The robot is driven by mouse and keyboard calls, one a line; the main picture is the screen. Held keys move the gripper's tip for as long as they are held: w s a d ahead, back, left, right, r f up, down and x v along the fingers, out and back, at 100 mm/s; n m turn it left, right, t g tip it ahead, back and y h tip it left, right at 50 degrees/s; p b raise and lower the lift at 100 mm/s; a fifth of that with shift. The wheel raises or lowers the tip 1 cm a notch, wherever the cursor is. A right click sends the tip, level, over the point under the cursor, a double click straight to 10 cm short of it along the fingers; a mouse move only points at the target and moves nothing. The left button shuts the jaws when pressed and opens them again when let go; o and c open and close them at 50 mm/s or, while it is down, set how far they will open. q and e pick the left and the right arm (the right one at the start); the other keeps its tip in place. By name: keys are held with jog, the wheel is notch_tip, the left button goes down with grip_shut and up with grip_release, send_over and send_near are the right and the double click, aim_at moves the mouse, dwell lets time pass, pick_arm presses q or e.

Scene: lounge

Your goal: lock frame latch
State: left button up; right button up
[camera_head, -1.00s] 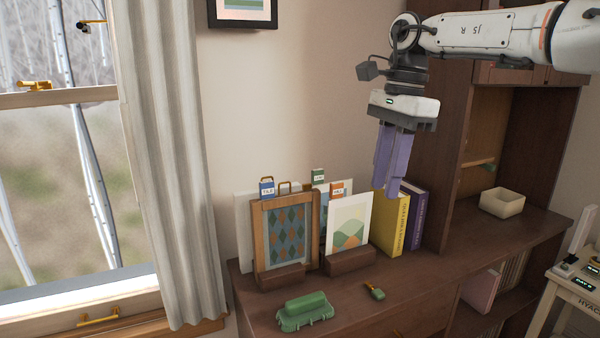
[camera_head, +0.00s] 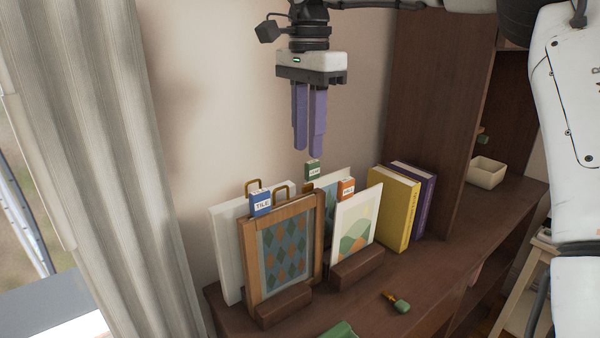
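A wooden picture frame (camera_head: 313,230) with a blue, green and orange diamond pattern leans upright in a dark wooden stand (camera_head: 284,306). A blue block labelled TILE (camera_head: 261,205), with a brass loop above, sits at its top left corner; another brass loop is beside it. I cannot tell whether any latch is locked. My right gripper (camera_head: 309,151) hangs above and behind the frame, purple fingers pointing down, slightly apart with nothing between them. It is clear of the frame. My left gripper is out of view.
A yellow book (camera_head: 394,208) and a purple book stand right. A green item with a brass part (camera_head: 401,306) lies on the dark desk (camera_head: 365,312). A green case (camera_head: 342,330) is cut off below.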

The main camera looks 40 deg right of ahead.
aim_at(308, 188)
notch_tip(308, 188, down, 8)
jog(key=shift+r+b, duration=0.1)
jog(key=shift+b, duration=0.2)
grip_shut()
